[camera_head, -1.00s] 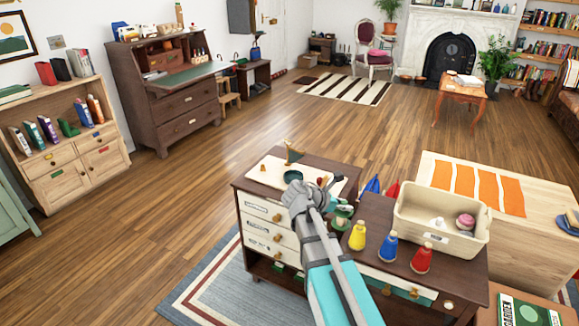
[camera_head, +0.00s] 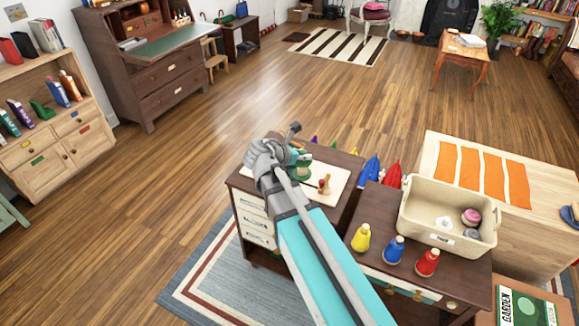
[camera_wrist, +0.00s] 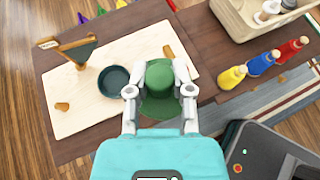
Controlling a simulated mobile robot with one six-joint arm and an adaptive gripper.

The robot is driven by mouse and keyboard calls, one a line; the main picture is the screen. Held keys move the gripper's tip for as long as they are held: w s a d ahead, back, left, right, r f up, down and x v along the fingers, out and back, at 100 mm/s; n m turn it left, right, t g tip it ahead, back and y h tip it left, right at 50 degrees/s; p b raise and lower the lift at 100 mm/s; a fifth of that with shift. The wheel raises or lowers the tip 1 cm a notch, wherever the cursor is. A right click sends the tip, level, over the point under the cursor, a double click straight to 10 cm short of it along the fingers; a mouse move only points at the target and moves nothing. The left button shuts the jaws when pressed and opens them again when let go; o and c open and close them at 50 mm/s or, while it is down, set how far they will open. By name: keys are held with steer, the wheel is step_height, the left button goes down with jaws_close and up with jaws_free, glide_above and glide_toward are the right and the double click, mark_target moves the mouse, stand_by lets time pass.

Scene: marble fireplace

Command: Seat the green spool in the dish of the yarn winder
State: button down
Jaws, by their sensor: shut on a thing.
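The green spool (camera_wrist: 159,76) is between the two fingers of my gripper (camera_wrist: 160,92) in the wrist view, with its wide green base below its round top. My gripper is shut on it. The dark green round dish (camera_wrist: 114,82) is just left of the spool, empty, on a pale wooden board (camera_wrist: 85,105). A dark triangular piece on a wooden stand (camera_wrist: 77,52) rises at the board's far left. In the head view my gripper (camera_head: 286,158) is over the cabinet's left part, and my arm hides much of the dish area.
Yellow (camera_head: 361,237), blue (camera_head: 393,249) and red (camera_head: 427,262) bottles stand right of my arm. A cream bin (camera_head: 440,236) is behind them. Small wooden pieces (camera_wrist: 63,106) lie on the board. Blue and red cones (camera_head: 369,170) stand beyond the cabinet.

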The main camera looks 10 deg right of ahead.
steer(key=shift+w+a, duration=0.1)
steer(key=shift+w, duration=0.05)
steer(key=w+f+b, duration=0.9)
steer(key=w, duration=0.4)
stand_by(0.4)
steer(key=shift+a, duration=0.1)
steer(key=shift+w, duration=0.1)
steer(key=shift+w+f+b, duration=0.2)
steer(key=shift+f+b, duration=0.8)
steer(key=shift+b, duration=0.05)
steer(key=shift+w+f+b, duration=0.15)
steer(key=shift+f+b, duration=0.8)
steer(key=shift+b, duration=0.05)
